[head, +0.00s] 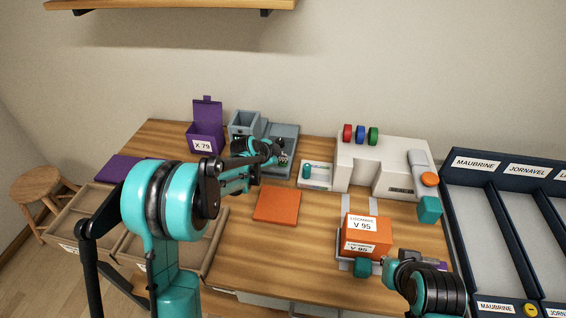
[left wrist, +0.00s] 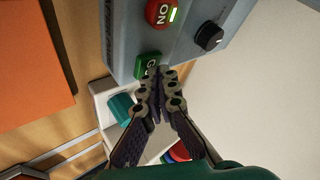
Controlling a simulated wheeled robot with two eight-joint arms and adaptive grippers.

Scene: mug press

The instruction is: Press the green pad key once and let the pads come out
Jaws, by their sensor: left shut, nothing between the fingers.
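The grey machine (head: 290,132) stands at the back of the table, and its panel (left wrist: 190,65) fills the top of the left wrist view. The green key (left wrist: 148,66), its lettering partly hidden, sits on that panel below a red ON key (left wrist: 160,13). My left gripper (left wrist: 155,78) is shut and empty, with its fingertips at the green key's edge; I cannot tell whether they touch. In the head view my left gripper (head: 277,154) is in front of the machine and hides the key. My right gripper (head: 386,262) is beside the orange box; its fingers are unclear.
A black knob (left wrist: 208,36) is on the panel. A white holder (head: 314,183) with a teal cylinder (head: 306,171) stands right of the machine. The white press (head: 390,150), orange box V 95 (head: 366,236), purple box X 79 (head: 205,136) and orange mat (head: 277,205) are around.

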